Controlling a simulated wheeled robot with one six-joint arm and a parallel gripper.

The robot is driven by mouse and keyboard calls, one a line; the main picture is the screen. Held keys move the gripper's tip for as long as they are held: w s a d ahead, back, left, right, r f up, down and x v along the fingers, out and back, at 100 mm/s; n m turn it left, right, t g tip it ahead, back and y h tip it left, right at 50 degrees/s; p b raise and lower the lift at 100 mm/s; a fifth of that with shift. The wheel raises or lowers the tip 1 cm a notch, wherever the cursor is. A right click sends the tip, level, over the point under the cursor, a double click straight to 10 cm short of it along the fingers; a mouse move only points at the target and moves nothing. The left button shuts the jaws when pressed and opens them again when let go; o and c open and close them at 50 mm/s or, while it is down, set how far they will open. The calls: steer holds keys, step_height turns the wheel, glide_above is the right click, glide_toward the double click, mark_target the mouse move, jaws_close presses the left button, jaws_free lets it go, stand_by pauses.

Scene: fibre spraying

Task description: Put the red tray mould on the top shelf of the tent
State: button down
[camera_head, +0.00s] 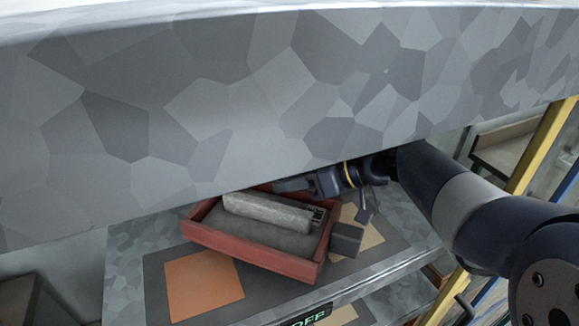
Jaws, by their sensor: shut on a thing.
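The red tray mould (250,256) is a shallow rectangular tray with grey material inside and a pale grey block (266,215) lying in it. It is tilted a little in the picture, over a grey patterned shelf (122,267). My gripper (338,212) is at the tray's right end, shut on its wall. One dark finger shows outside the wall, and the upper part of the gripper is partly hidden under a large grey panel. I cannot tell whether the tray touches the shelf.
An orange square (203,284) and a tan square (362,230) mark the shelf's dark mat. A yellow post (540,145) stands at right. A green-lit display (305,317) is on the shelf's front edge.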

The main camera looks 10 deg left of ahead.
steer(key=shift+f, duration=1.05)
steer(key=c, duration=1.4)
jaws_free()
steer(key=shift+f, duration=0.1)
steer(key=b+v, duration=0.2)
steer(key=v, duration=0.5)
steer(key=shift+w, duration=0.1)
steer(key=shift+d, duration=0.25)
steer(key=shift+o, duration=0.3)
